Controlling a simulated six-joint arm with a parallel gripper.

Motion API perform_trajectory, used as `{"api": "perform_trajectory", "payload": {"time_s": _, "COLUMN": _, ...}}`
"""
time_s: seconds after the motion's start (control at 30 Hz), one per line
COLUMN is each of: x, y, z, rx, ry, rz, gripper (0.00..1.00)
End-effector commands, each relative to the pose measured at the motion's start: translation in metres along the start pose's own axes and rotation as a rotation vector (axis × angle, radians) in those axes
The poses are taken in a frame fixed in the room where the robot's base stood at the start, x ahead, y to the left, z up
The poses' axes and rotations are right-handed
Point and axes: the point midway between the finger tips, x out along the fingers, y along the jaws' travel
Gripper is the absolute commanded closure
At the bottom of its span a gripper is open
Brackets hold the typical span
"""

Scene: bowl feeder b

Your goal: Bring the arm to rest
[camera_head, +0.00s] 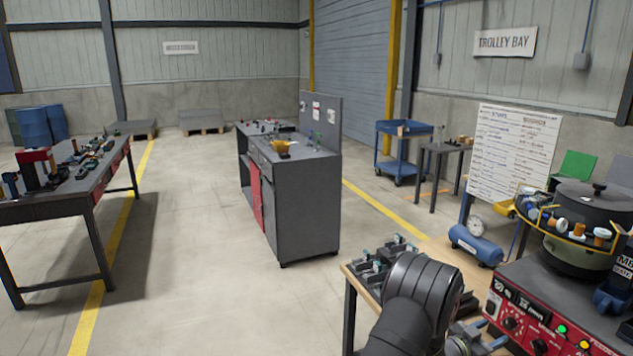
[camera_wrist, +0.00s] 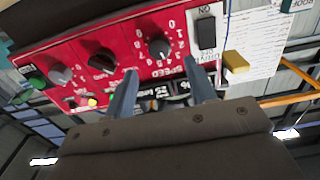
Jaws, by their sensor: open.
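My arm shows at the bottom of the head view, dark and bent, in front of the red feeder control panel (camera_head: 530,318). In the wrist view my gripper (camera_wrist: 162,70) is open, its two blue-grey fingers apart with nothing held between them. The fingers point toward the red control panel (camera_wrist: 130,45), which appears tilted and upside down there and lies behind the fingertips. I cannot tell whether they touch it. The panel carries a black speed knob (camera_wrist: 159,46), other knobs and a dark on/off switch (camera_wrist: 206,32).
The bowl feeder (camera_head: 580,255) stands above the panel at right, with several parts on its rim. A bench with dark fixtures (camera_head: 375,262) lies beside my arm. A whiteboard (camera_head: 513,152) and blue air tank (camera_head: 475,245) stand behind. The floor at centre-left is open.

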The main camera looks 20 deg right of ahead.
Motion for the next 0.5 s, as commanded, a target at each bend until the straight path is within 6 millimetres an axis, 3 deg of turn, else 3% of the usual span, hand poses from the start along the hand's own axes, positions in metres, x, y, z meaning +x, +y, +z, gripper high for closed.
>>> {"api": "perform_trajectory", "payload": {"time_s": 0.2, "x": -0.043, "y": -0.001, "z": 0.0, "rx": 0.0, "ry": -0.001, "rz": -0.002, "gripper": 0.49}}
{"api": "perform_trajectory", "payload": {"time_s": 0.5, "x": -0.074, "y": -0.001, "z": 0.0, "rx": 0.001, "ry": 0.001, "rz": -0.001, "gripper": 0.49}}
